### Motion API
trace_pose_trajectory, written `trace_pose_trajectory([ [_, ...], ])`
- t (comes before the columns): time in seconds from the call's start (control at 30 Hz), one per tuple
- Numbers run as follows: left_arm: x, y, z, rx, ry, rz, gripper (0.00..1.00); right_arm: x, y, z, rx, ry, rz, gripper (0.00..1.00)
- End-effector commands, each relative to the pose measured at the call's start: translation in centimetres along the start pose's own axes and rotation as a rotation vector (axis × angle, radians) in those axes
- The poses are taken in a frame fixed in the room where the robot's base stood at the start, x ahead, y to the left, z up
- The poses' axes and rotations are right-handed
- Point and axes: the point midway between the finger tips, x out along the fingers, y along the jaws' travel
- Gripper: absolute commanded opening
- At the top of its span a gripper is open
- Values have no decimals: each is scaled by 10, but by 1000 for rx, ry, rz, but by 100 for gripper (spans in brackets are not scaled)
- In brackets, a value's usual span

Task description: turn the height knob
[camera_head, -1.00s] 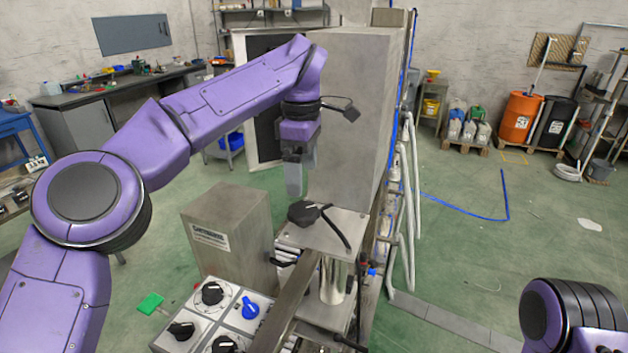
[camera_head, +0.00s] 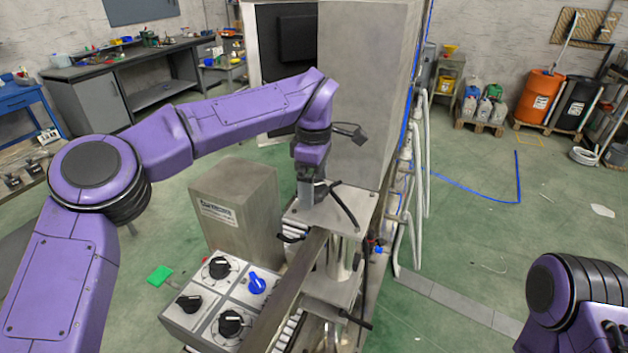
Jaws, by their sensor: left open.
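A black knob with a long dark lever (camera_head: 343,206) sits on the steel plate (camera_head: 352,200) at the front of the tall metal column. A panel (camera_head: 208,322) at lower left carries several knobs, black ones and a blue knob (camera_head: 256,283). No readable label shows which knob is for height. My right gripper is out of view; only part of that arm shows at lower right.
A tall metal column (camera_head: 365,95) stands right behind my left gripper. A grey metal box (camera_head: 237,208) stands to its left. A steel rail (camera_head: 290,290) runs toward the front beside the panel. White pipes (camera_head: 421,160) run along the right.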

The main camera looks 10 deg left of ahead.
Motion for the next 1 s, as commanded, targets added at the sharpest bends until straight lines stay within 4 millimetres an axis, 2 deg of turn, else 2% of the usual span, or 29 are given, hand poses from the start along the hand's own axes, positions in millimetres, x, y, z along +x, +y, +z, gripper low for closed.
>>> trace_pose_trajectory([
  [0.07, 0, 0, 0, 0, 0, 0, 100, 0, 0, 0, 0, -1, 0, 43],
  [0.23, -1, 0, 0, 1, 0, 0, 48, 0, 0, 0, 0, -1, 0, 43],
  [0.27, 0, -1, 0, 0, 0, -1, 44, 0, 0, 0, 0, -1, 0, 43],
  [0.73, 1, -1, 0, -17, 2, -3, 44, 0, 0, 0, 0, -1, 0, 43],
  [1.0, 2, 0, 0, -149, 3, -4, 44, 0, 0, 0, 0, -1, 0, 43],
])
